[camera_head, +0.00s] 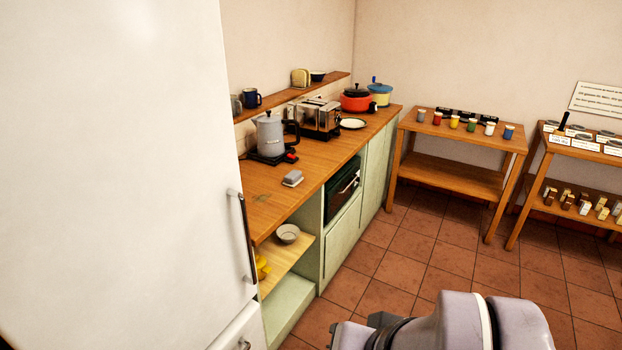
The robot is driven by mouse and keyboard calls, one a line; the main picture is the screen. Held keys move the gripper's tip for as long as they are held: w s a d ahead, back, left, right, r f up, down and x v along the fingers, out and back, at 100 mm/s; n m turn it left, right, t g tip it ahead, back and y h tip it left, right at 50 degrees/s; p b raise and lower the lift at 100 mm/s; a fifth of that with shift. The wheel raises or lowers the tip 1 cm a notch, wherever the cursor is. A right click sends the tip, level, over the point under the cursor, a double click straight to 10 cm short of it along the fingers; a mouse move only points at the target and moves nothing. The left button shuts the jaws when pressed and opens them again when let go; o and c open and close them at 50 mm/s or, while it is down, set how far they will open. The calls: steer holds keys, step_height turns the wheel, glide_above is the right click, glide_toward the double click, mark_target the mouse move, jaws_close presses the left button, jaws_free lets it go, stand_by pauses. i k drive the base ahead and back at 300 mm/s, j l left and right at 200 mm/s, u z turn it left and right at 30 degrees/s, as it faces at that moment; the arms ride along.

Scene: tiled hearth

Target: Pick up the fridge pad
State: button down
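A white fridge (120,170) fills the left side of the head view, close to me. Its long metal handle (246,236) runs down the right edge of the door. I see no pad on the part of the fridge that shows; its other sides are hidden. A small grey-and-white block-like item (292,178) lies on the wooden counter, and I cannot tell what it is. My arm shows at the bottom right, but its gripper fingers are not visible.
The wooden counter (318,167) holds a grey kettle-like pot (269,134), a toaster (320,117) and a red pot (356,99). Two wooden tables stand behind, one with several coloured cups (455,122). The tiled floor (410,255) between is clear.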

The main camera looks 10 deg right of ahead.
mark_target(294, 177)
steer(key=i+l+u, duration=0.3)
steer(key=i, duration=0.55)
steer(key=i+l+u, duration=0.35)
steer(key=i+l, duration=0.2)
steer(key=i, duration=0.25)
steer(key=i+l+u, duration=0.3)
steer(key=i+l, duration=0.4)
steer(key=i, duration=0.05)
